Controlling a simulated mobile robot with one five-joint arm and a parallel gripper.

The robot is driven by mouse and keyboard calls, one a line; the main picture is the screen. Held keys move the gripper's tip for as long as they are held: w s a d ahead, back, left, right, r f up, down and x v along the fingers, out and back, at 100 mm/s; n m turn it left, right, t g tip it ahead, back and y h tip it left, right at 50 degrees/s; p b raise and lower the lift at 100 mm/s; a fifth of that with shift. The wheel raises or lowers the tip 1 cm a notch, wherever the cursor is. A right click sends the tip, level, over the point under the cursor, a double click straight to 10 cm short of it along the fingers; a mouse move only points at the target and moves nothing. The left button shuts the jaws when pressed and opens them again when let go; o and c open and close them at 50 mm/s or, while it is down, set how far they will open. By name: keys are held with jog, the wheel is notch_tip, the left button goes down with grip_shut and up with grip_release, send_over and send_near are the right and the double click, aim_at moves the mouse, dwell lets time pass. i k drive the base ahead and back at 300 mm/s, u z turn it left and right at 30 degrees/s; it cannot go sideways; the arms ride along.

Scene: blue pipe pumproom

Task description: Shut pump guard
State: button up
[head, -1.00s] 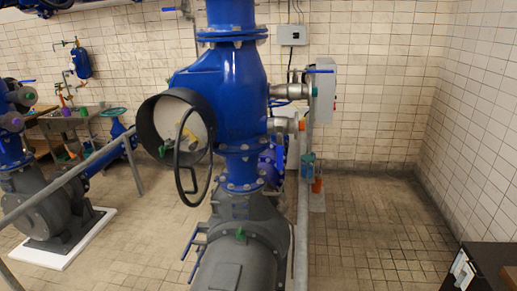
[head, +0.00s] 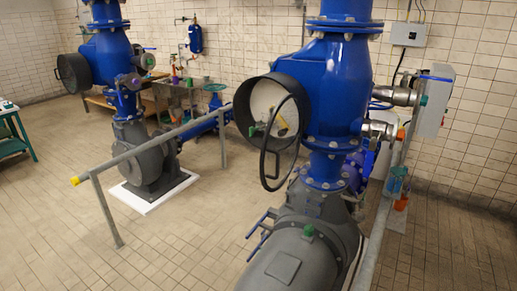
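A large blue pump body (head: 338,95) stands right of centre in the head view, on a dark grey casing (head: 300,250). On its left side is a black round housing (head: 242,112) with an open front and a pale inside with small yellow and green parts. A thin black ring (head: 264,158) stands at an angle in front of the housing, swung away from its rim at least on one side. Which part is the pump guard is not certain. My gripper is not in view.
A second blue and grey pump (head: 145,150) stands at the left back on a white plinth (head: 150,197). A grey railing (head: 150,143) with a yellow end cap crosses the middle. A green table (head: 14,137) is at the far left. The tiled floor at front left is clear.

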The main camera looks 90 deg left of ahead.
aim_at(265, 185)
jog(key=u, duration=2.9)
jog(key=k, duration=1.25)
jog(key=u, duration=0.35)
jog(key=i, duration=1.5)
jog(key=u, duration=0.5)
jog(key=i, duration=0.4)
jog(key=u, duration=0.05)
